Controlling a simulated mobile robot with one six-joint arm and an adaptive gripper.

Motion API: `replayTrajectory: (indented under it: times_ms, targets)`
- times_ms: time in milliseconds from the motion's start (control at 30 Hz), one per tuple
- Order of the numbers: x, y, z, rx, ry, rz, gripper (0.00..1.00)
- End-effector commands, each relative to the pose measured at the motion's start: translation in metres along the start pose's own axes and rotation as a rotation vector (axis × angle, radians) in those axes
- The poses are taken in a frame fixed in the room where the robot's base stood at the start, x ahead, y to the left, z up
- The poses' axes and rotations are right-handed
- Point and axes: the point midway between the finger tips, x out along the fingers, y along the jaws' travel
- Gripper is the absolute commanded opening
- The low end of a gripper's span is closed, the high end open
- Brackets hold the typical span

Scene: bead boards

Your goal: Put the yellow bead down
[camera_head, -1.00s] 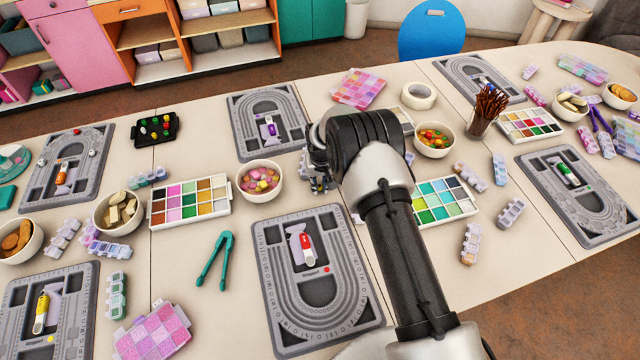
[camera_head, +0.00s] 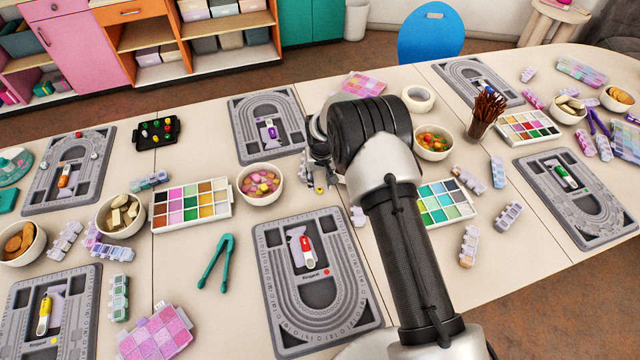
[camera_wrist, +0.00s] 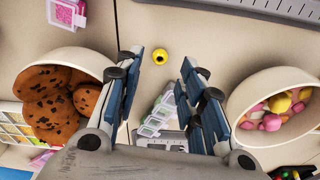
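The yellow bead (camera_wrist: 161,56) is a small ball with a dark hole on top. In the wrist view it appears to lie on the pale table, in line with the gap between my fingers and apart from both. My gripper (camera_head: 319,178) is open and empty above it, with its blue-padded fingers wide apart. In the head view a bit of the bead (camera_head: 319,189) shows just below my fingertips.
A bowl of pink and yellow pieces (camera_head: 261,197) and a bowl of cookies (camera_wrist: 83,60) stand close on either side of my fingers. Grey bead boards (camera_head: 267,266) lie in front and behind. A black tray (camera_head: 140,144) holds other beads.

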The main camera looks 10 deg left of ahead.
Motion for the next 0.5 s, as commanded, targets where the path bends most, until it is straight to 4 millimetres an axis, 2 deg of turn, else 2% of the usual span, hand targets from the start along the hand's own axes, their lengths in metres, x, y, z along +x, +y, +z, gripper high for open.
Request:
replayTrajectory:
  times_ms: [33, 200, 333, 500]
  targets:
    - [-0.016, 0.0, -0.001, 0.0, 0.002, 0.0, 0.36]
    - [-0.048, 0.0, 0.0, 0.0, 0.0, 0.0, 0.36]
    - [-0.064, 0.0, 0.0, 0.0, 0.0, 0.0, 0.36]
    - [-0.073, 0.0, 0.0, 0.0, -0.001, 0.0, 0.36]
